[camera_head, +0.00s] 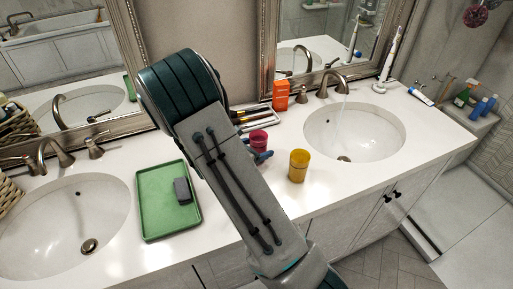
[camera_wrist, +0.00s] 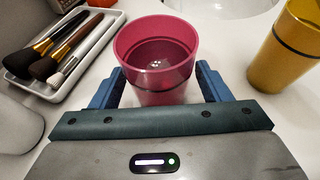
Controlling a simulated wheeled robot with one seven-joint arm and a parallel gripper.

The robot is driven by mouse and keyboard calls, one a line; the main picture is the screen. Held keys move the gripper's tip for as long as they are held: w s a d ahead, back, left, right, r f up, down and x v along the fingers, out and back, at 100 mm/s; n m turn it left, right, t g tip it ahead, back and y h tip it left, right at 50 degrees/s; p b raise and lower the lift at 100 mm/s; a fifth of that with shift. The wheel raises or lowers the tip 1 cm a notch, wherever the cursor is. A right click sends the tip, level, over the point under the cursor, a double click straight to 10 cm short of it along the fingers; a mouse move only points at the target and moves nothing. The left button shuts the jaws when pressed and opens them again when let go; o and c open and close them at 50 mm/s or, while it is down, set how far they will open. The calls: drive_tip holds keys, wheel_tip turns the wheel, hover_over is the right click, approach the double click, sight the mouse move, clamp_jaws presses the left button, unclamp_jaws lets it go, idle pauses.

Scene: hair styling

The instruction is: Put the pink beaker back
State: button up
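The pink beaker (camera_wrist: 158,85) stands upright on the white counter, open end up. In the head view the beaker (camera_head: 258,139) is partly hidden behind my gripper (camera_head: 262,156). In the wrist view my gripper (camera_wrist: 160,78) has its blue fingers on either side of the beaker. A narrow gap seems to show between the fingers and its wall, so the gripper looks open around it.
A yellow beaker (camera_head: 298,166) stands close on the right. A brush tray (camera_wrist: 50,88) and an orange box (camera_head: 280,95) are behind and left. A green tray (camera_head: 152,226) holds a dark block (camera_head: 182,190). The right sink (camera_head: 355,132) has water running.

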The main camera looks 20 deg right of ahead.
drive_tip(key=shift+r, duration=0.2)
drive_tip(key=b+v, duration=0.1)
drive_tip(key=v, duration=1.1)
drive_tip(key=shift+s, duration=0.1)
